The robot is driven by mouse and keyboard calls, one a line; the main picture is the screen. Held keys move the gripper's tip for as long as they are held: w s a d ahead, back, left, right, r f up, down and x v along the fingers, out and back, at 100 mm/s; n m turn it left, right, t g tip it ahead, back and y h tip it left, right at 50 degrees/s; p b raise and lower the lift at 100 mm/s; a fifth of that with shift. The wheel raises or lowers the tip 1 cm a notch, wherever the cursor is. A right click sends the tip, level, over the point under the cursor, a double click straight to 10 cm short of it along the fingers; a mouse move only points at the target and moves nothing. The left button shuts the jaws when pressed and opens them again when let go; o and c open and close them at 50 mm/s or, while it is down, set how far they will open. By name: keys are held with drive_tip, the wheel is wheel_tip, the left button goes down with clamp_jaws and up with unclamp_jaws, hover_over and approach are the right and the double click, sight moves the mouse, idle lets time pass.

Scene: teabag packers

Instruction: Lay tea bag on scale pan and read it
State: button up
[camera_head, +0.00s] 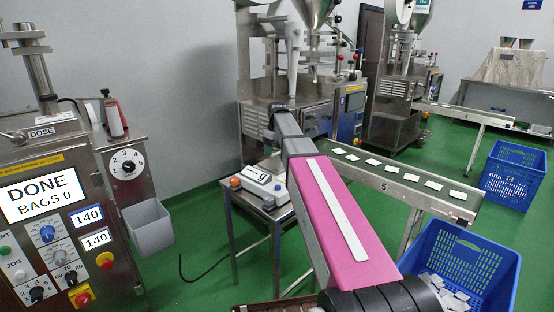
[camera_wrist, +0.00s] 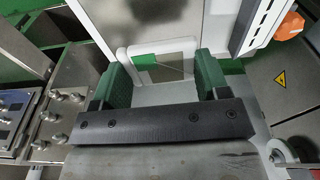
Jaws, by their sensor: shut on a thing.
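My gripper (camera_wrist: 161,72) shows in the wrist view with its two green fingers on either side of a small pale-edged tea bag (camera_wrist: 138,49). The bag has a grey-brown middle and a green patch, and the gripper is shut on it. A bright steel surface (camera_wrist: 150,18) lies just beyond the bag; I cannot tell whether it is the scale pan or whether the bag touches it. In the head view the white scale (camera_head: 262,185) stands on a small steel table, its display showing "g" after marks too small to read.
A conveyor (camera_head: 400,183) with several tea bags runs right of my arm. A blue crate (camera_head: 455,265) holding many bags stands at lower right, another blue crate (camera_head: 515,175) farther back. Packing machines stand behind.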

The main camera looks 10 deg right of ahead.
sight(277, 163)
drive_tip(key=shift+d+f, duration=0.4)
drive_tip(key=shift+d, duration=0.25)
drive_tip(key=shift+f, duration=2)
drive_tip(key=shift+f, duration=0.15)
drive_tip(key=o, duration=0.9)
drive_tip(key=r, duration=0.8)
drive_tip(key=s+d+r, duration=0.1)
drive_tip(key=r, duration=0.3)
drive_tip(key=shift+r, duration=0.15)
